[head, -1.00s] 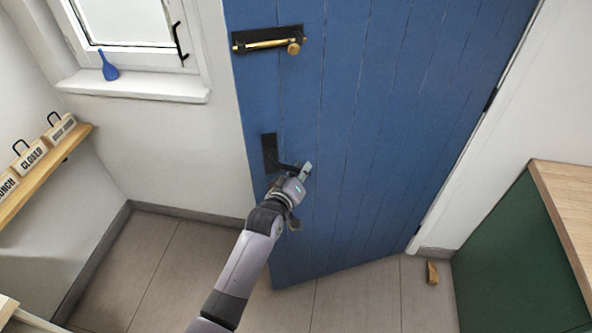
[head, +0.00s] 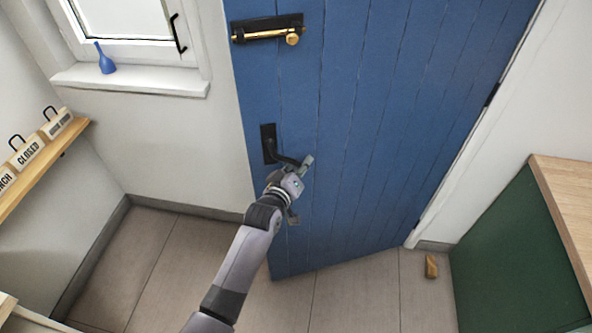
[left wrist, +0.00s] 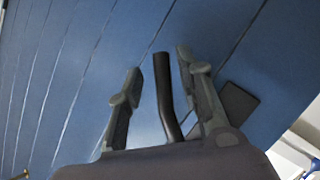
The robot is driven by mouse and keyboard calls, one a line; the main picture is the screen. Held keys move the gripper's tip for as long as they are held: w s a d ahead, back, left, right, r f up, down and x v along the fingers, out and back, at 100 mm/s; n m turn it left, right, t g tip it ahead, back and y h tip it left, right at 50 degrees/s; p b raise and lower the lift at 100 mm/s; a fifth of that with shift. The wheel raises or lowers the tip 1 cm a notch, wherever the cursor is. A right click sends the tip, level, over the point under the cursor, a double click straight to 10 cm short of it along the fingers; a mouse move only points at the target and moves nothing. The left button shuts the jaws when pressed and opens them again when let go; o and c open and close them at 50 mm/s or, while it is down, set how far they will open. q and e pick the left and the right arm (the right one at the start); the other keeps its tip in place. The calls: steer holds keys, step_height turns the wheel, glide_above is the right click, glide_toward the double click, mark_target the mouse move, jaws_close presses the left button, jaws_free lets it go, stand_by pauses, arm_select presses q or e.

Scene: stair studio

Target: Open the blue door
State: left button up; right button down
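The blue door (head: 370,130) fills the middle of the head view and also shows in the left wrist view (left wrist: 60,60). Its lower left corner stands out from the wall line, so it is ajar toward me, with its hinge side at the right. A black lever handle (head: 269,146) sits near its left edge. My left gripper (head: 303,172) is at the lever's free end. In the left wrist view its fingers (left wrist: 160,62) are apart, with the black lever (left wrist: 163,90) between them and gaps on both sides. My right gripper is in neither view.
A brass bolt (head: 270,34) is fitted higher on the door. A wooden wedge (head: 431,266) lies on the floor near the hinge side. A green cabinet (head: 515,250) stands right, a sign shelf (head: 45,165) left. Bare floor (head: 360,290) lies before the door.

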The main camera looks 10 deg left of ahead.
arm_select(q)
steer(key=v, duration=1.2)
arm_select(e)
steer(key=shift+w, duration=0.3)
arm_select(q)
steer(key=shift+f, duration=0.15)
steer(key=shift+c, duration=0.2)
